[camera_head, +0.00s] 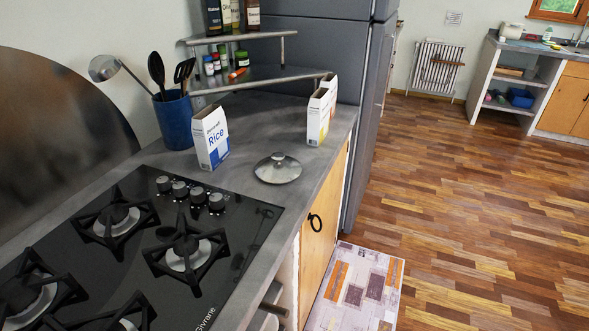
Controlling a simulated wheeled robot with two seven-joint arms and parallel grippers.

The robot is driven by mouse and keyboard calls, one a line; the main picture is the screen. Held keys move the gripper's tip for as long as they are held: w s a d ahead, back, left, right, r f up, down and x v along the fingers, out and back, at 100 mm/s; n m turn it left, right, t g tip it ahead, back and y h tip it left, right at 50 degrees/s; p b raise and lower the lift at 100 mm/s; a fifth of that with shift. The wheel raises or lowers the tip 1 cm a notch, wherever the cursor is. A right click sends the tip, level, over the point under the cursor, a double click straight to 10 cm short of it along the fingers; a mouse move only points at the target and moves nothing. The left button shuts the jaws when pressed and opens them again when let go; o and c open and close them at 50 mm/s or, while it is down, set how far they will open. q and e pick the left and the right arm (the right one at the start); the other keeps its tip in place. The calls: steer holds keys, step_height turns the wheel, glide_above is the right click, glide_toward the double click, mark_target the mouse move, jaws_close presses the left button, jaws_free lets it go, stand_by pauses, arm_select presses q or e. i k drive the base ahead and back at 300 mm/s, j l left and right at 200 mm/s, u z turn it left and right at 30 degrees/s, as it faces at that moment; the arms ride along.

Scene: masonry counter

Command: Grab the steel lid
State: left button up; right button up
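The steel lid (278,169) lies flat on the grey counter, knob up, between the gas hob and the boxes at the back. It is round and shiny with a small knob on top. Nothing covers it. Neither of my grippers shows in the head view.
The black gas hob (150,240) fills the near counter. A rice box (211,138) stands behind the lid to the left, and a white box (318,115) to the right. A blue utensil pot (174,120) and a corner shelf (250,75) stand behind. Bare counter (311,168) lies right of the lid.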

mark_target(278, 168)
steer(key=i+l+u, duration=0.35)
steer(key=l, duration=0.3)
steer(key=i+l+u, duration=0.15)
steer(key=l, duration=0.2)
steer(key=i+l+u, duration=0.15)
steer(key=l, duration=0.2)
